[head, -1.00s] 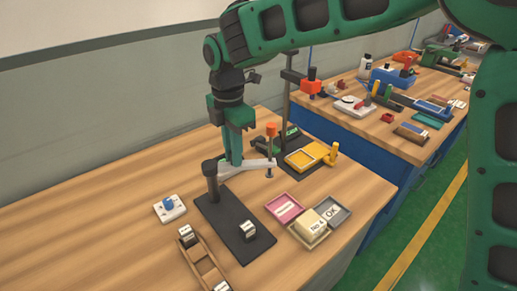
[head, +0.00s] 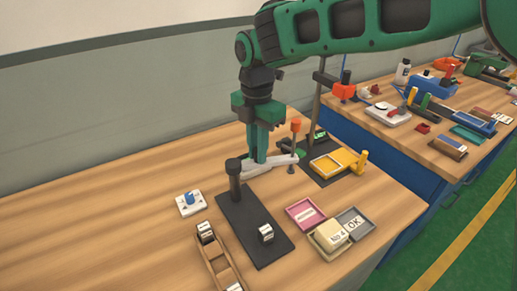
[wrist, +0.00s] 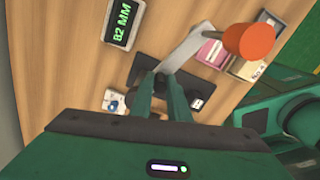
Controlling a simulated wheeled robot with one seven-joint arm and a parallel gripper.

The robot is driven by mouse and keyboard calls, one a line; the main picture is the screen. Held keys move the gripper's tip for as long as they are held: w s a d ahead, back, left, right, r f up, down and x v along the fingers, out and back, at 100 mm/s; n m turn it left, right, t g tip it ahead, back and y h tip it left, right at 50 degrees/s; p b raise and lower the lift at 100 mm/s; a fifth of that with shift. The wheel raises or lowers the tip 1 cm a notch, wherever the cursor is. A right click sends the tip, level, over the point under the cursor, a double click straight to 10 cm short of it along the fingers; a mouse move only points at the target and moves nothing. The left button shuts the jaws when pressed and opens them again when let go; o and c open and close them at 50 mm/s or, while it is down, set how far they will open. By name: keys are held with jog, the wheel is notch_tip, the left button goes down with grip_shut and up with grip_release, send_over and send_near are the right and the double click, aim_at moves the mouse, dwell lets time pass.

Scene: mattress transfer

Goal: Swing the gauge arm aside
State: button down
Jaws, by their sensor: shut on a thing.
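The gauge arm (head: 283,160) is a light grey bar on a dark post (head: 234,180). It reaches toward the back right, off the dark base plate (head: 240,218), and carries an orange-topped plunger (head: 295,128) at its outer end. My gripper (head: 259,158) points down and is shut on the gauge arm between post and plunger. A small dark block with a white label (head: 266,233) sits on the front part of the plate. In the wrist view, the gauge arm (wrist: 190,46) and orange knob (wrist: 250,42) show beyond my fingers; the exact contact is partly hidden.
A display reading 82 MM (wrist: 122,22) and a yellow fixture (head: 335,162) stand behind. Pink (head: 305,214), beige (head: 312,240) and grey "OK" (head: 354,224) trays lie at right. A white box with a blue knob (head: 190,203) and a brown block holder (head: 222,262) lie at left.

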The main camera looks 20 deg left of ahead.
jog(key=c, duration=1.8)
grip_release()
jog(key=shift+w+r, duration=0.15)
jog(key=shift+w, duration=0.25)
jog(key=shift+o, duration=0.6)
jog(key=shift+s, duration=0.1)
notch_tip(320, 180, up, 11)
jog(key=shift+f, duration=0.2)
